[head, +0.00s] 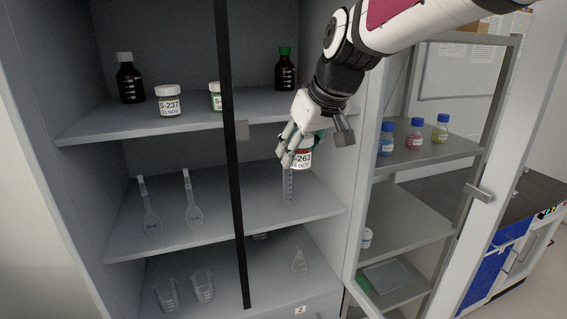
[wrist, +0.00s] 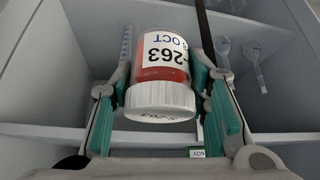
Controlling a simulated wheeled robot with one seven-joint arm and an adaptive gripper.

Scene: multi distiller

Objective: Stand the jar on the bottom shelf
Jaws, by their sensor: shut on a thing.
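The jar (head: 302,159) has a label reading 263, and the wrist view shows its white lid and red contents (wrist: 163,80). My gripper (head: 293,148) is shut on the jar, with green-padded fingers on both sides of it. The jar is held in front of the cabinet, at about the height between the top and middle shelves in the head view. The bottom shelf (head: 235,285) is low in the cabinet. Two beakers stand at its left front (head: 203,286), and a small flask (head: 299,262) stands toward its right.
A graduated cylinder (head: 288,186) stands on the middle shelf behind the jar, with two flasks (head: 193,200) at left. Bottles and jars (head: 168,101) stand on the top shelf. A dark vertical door edge (head: 234,170) crosses the front. The bottom shelf's middle looks bare.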

